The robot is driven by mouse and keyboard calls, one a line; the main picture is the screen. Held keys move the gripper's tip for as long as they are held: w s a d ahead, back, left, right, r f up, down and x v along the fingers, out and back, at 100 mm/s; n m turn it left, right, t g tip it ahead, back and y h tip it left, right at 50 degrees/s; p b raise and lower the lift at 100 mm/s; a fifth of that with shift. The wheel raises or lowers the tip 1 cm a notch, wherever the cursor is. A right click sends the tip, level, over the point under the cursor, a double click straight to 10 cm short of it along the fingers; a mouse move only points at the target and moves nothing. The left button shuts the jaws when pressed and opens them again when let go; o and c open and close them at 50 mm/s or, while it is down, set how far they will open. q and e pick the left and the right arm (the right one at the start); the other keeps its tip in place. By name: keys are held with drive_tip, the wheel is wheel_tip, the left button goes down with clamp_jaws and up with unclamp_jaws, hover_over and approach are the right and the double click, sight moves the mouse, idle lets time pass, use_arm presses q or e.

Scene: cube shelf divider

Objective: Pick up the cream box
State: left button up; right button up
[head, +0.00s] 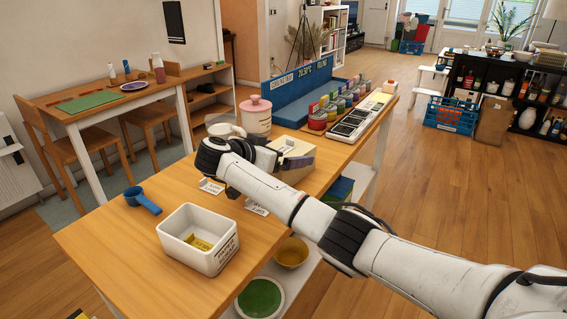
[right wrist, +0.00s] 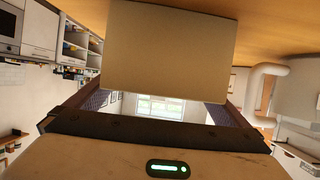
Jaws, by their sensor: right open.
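The cream box (head: 291,144) stands on the wooden table, partly hidden behind my right gripper (head: 287,158) in the head view. In the right wrist view the cream box (right wrist: 170,52) fills the upper middle, with a flat, plain face toward the camera. My right gripper (right wrist: 164,108) is open, with one dark finger at each side of the box's lower part in that picture. I cannot tell whether either finger touches the box. My left gripper is not in view.
A pink-lidded jar (head: 255,117) stands close behind the box. Small white cards (head: 211,186) stand below my wrist. A white bin (head: 198,255) and blue scoop (head: 142,199) are nearer the front. A blue display (head: 300,97) and several small jars (head: 317,119) occupy the far end.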

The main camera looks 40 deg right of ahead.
drive_tip(key=c, duration=1)
